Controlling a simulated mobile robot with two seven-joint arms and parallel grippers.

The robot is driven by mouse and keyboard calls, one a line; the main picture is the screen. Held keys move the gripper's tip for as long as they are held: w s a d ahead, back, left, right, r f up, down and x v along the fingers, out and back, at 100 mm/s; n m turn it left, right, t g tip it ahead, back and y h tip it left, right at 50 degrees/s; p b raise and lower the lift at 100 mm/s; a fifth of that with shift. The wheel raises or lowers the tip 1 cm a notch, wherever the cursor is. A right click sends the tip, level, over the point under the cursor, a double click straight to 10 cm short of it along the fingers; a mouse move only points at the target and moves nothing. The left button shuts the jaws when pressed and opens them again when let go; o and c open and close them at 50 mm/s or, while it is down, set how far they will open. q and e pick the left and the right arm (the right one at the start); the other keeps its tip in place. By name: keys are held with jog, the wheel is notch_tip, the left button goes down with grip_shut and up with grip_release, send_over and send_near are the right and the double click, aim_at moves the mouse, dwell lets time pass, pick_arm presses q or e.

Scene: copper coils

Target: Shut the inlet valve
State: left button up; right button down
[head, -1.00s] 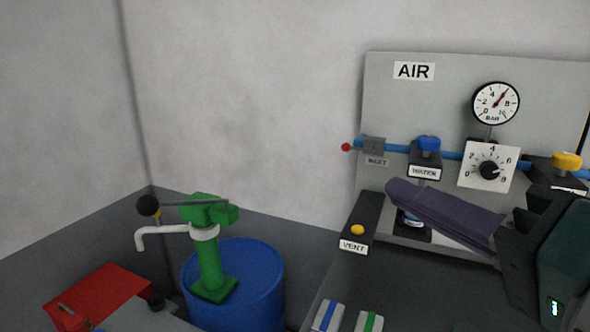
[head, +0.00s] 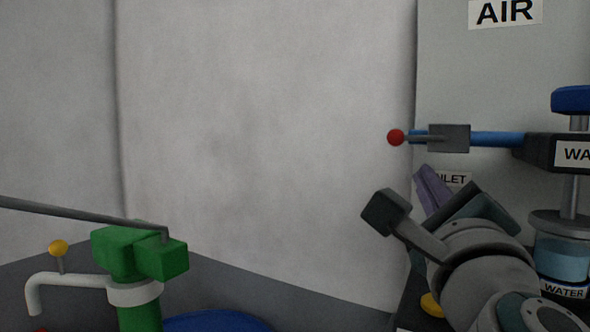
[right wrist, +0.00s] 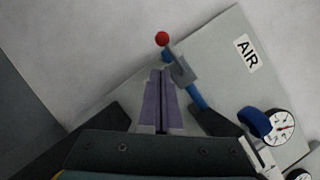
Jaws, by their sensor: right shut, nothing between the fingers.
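The inlet valve is a grey block (head: 449,138) on the blue air pipe, with a thin lever ending in a red knob (head: 396,137) that points left, in line with the pipe. The INLET label (head: 452,179) below it is partly covered by my right gripper (head: 427,175). That gripper's purple fingers are together and empty, just below the valve in the head view. In the right wrist view the closed fingers (right wrist: 161,78) point toward the red knob (right wrist: 162,39) and grey block (right wrist: 183,70), with a visible gap to the knob. My left gripper is out of view.
The grey AIR panel (head: 475,60) stands behind the valve. The WATER unit with a blue cap (head: 572,100) is to the right. Bare wall lies left of the knob.

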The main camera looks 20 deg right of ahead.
aim_at(420, 138)
jog(key=p+x, duration=0.1)
jog(key=x, duration=0.8)
jog(key=shift+w+d, duration=0.2)
jog(key=shift+w, duration=0.1)
jog(key=shift+d, duration=0.1)
